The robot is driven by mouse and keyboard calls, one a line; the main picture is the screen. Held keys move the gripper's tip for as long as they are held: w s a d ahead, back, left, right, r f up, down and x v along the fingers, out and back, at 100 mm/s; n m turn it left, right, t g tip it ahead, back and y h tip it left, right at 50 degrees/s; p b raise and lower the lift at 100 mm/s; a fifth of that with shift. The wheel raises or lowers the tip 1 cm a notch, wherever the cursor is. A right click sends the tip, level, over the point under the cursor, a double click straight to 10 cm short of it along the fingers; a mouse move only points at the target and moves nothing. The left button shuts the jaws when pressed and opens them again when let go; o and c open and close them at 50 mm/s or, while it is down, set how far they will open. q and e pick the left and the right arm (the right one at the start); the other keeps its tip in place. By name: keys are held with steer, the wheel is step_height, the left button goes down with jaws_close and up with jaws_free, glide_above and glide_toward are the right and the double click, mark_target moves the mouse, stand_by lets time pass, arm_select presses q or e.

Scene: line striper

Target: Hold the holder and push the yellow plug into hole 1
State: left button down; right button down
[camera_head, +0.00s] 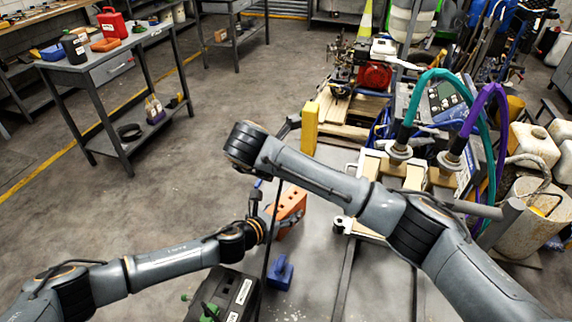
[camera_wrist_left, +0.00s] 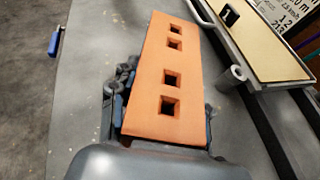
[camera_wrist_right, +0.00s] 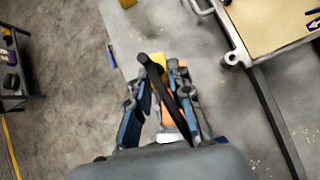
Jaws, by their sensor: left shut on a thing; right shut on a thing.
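The orange holder (camera_wrist_left: 190,60) has several square holes in a row, all empty in the left wrist view. My left gripper (camera_wrist_left: 160,110) is shut on its near end. The holder also shows in the head view (camera_head: 290,208), partly behind my right arm. My right gripper (camera_wrist_right: 163,78) is shut, with the yellow plug (camera_wrist_right: 156,63) at its fingertips in the right wrist view. A black rod or cable crosses in front of these fingers, and orange shows between them. In the head view my right arm largely hides this gripper. I cannot tell whether the plug touches the holder.
A board with a label 1 (camera_wrist_left: 229,15) lies right of the holder. A blue block (camera_head: 280,272) and a black case (camera_head: 232,296) are near the front of the grey bench. A yellow upright block (camera_head: 310,128) stands farther back. Hoses (camera_head: 485,110) crowd the right.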

steer(key=shift+w+d+r+m+g+h, duration=0.15)
steer(key=shift+d+m+h, duration=0.1)
steer(key=shift+m, duration=0.2)
steer(key=shift+d+r+m+g+h, duration=0.15)
steer(key=shift+m+h, duration=0.1)
steer(key=shift+m, duration=0.2)
steer(key=shift+f, duration=0.15)
glide_above(289, 199)
steer(key=shift+w+d+f, duration=0.1)
steer(key=shift+w+f, duration=0.05)
steer(key=shift+f, duration=2.65)
steer(key=shift+f, duration=0.75)
steer(key=shift+f, duration=0.2)
steer(key=shift+r, duration=0.1)
steer(key=shift+a+r, duration=0.2)
steer(key=shift+r, duration=0.55)
steer(key=shift+d, duration=0.2)
